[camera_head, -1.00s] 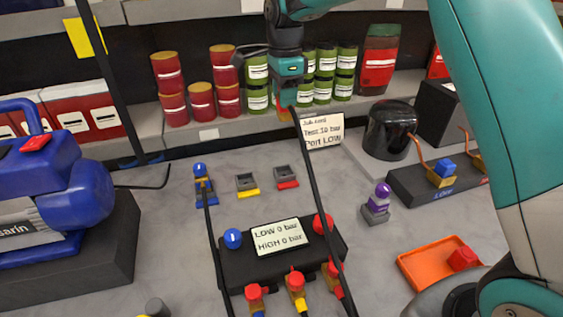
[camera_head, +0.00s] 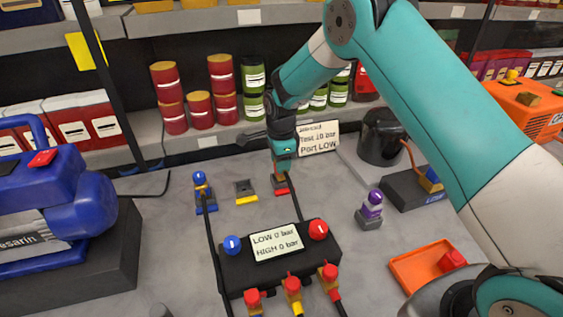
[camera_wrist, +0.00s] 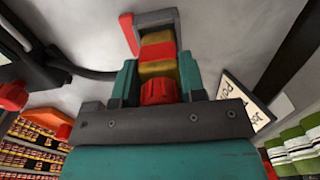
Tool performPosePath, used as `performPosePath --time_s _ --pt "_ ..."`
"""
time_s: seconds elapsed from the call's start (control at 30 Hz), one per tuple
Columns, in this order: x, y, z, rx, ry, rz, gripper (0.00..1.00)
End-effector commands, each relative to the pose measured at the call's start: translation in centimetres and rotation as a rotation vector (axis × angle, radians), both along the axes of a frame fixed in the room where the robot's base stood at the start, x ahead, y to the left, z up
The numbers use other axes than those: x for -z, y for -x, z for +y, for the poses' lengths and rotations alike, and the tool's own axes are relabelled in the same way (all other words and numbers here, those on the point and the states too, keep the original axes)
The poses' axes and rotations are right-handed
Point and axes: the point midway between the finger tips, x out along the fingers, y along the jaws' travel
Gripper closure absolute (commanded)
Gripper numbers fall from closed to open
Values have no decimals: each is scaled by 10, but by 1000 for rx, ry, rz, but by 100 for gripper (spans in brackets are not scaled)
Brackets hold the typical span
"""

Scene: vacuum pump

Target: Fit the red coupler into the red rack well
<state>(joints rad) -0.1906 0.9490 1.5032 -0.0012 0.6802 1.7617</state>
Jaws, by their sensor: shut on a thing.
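My gripper (camera_head: 281,168) points down at the red rack well (camera_head: 282,191), a small grey holder with a red front strip. In the wrist view my gripper (camera_wrist: 158,84) is shut on the red coupler (camera_wrist: 157,52), which has red and brass bands and a hose behind it. The coupler's far end is at the mouth of the red rack well (camera_wrist: 167,16), whose grey rim and red strip show around and beside it. In the head view the gripper mostly hides the coupler and part of the well. I cannot tell how deep the coupler sits.
The empty yellow well (camera_head: 246,192) and the blue coupler in its holder (camera_head: 203,190) stand to the left. The black gauge manifold (camera_head: 280,262) with its hoses is in front. A sign (camera_head: 318,138) stands behind, and a purple-topped part (camera_head: 371,210) to the right.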

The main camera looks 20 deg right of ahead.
Motion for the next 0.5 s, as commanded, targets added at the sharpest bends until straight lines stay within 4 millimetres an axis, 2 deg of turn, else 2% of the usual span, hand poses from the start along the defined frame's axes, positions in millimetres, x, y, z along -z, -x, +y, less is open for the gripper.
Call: performPosePath --time_s 0.03,0.17,0.2,0.27,0.3,0.5 --pt "13 4 -2 0 3 12 100" --pt "14 4 -2 1 3 13 100" --pt "15 5 -2 1 4 14 53" --pt "15 5 -2 2 4 15 39" --pt "15 5 -2 2 4 15 36" --pt "12 4 -2 1 3 12 36"
